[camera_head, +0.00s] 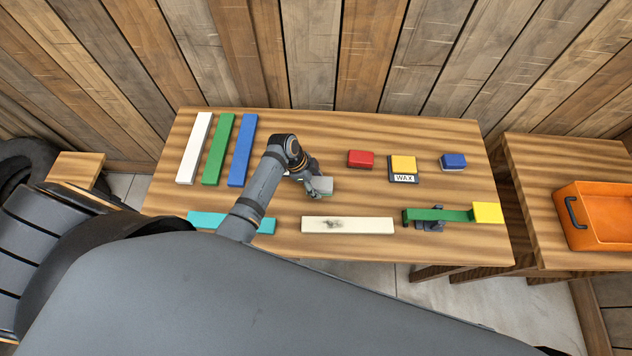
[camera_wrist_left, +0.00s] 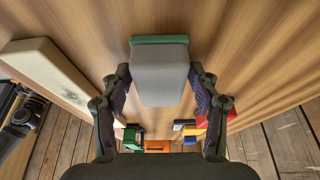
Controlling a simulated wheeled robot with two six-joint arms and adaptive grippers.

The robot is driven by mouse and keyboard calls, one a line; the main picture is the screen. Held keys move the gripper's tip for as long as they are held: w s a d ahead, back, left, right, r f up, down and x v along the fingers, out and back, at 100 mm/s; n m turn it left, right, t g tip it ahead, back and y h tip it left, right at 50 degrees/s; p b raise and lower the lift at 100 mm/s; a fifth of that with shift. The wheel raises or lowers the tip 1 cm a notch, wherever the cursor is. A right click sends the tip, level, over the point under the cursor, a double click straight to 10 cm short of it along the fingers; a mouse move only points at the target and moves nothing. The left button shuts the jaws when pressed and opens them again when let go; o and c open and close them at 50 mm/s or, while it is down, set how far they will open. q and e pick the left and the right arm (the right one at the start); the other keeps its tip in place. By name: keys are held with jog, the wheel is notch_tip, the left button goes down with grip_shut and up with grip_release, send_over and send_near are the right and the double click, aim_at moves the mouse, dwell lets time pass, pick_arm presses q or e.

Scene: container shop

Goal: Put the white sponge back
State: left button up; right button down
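The white sponge (camera_head: 318,185), a pale grey-white block with a green layer on one face, is at my left gripper (camera_head: 312,180) over the middle of the wooden table. In the left wrist view the sponge (camera_wrist_left: 160,75) sits between the two fingers of my left gripper (camera_wrist_left: 160,82), which close against its sides. I cannot tell whether its green face touches the table. A row of coloured blocks lies to its right: red (camera_head: 361,158), yellow on a base marked WAX (camera_head: 403,165), and blue (camera_head: 453,161).
White (camera_head: 195,148), green (camera_head: 217,150) and blue (camera_head: 242,150) bars lie at the table's left. A teal bar (camera_head: 205,219), a stained cream plank (camera_head: 348,225) and a green bar (camera_head: 438,214) with a yellow block (camera_head: 488,212) lie along the front. An orange crate (camera_head: 600,242) stands right.

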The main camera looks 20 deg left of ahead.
pick_arm(q)
jog(key=shift+o, duration=0.5)
jog(key=shift+a+r, duration=0.1)
jog(key=shift+r, duration=0.15)
jog(key=b+v, duration=0.1)
jog(key=v, duration=1)
jog(key=shift+r, duration=0.3)
jog(key=shift+a, duration=0.15)
jog(key=shift+s, duration=0.1)
